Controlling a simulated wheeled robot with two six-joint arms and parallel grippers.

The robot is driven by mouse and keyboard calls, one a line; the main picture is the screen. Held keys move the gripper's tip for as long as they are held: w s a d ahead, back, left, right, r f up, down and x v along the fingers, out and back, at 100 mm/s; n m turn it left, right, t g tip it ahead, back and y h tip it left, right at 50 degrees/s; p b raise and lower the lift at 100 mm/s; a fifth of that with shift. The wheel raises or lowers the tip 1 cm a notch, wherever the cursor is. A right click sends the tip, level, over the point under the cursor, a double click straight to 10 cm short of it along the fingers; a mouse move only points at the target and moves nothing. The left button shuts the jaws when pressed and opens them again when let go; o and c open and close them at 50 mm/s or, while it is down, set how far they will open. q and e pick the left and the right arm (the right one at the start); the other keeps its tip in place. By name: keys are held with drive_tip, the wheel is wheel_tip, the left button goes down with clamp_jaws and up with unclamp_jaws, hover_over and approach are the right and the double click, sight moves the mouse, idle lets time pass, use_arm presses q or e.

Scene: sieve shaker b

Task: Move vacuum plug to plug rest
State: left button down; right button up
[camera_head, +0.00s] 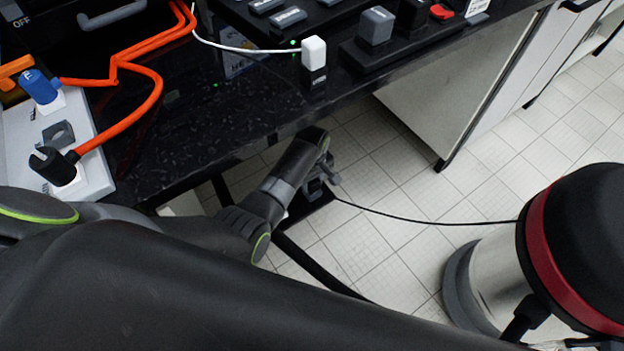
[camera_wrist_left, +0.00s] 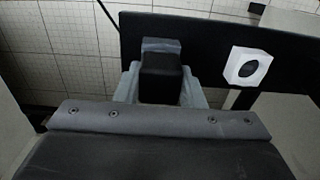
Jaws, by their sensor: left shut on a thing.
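My left gripper (camera_head: 322,180) reaches down below the edge of the dark counter. In the left wrist view its grey fingers (camera_wrist_left: 160,92) are shut on the black vacuum plug (camera_wrist_left: 162,76). A thin black cable runs from beside the gripper to the vacuum cleaner (camera_head: 497,275) at the right. A dark board (camera_wrist_left: 215,38) lies just beyond the plug, and a small grey block shows at the plug's far end. Whether the plug touches the board or block is unclear. I cannot clearly identify the plug rest. My right gripper is out of view.
The counter (camera_head: 235,125) overhangs nearby, carrying a white power strip (camera_head: 95,160) with plugs and orange cables. Tiled floor (camera_head: 385,265) is free between board and vacuum cleaner.

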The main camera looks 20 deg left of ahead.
use_arm(q)
drive_tip(key=shift+f+b, duration=0.35)
drive_tip(key=shift+f, duration=0.15)
idle(0.3)
drive_tip(key=c, duration=0.9)
unclamp_jaws()
drive_tip(key=shift+o, duration=0.2)
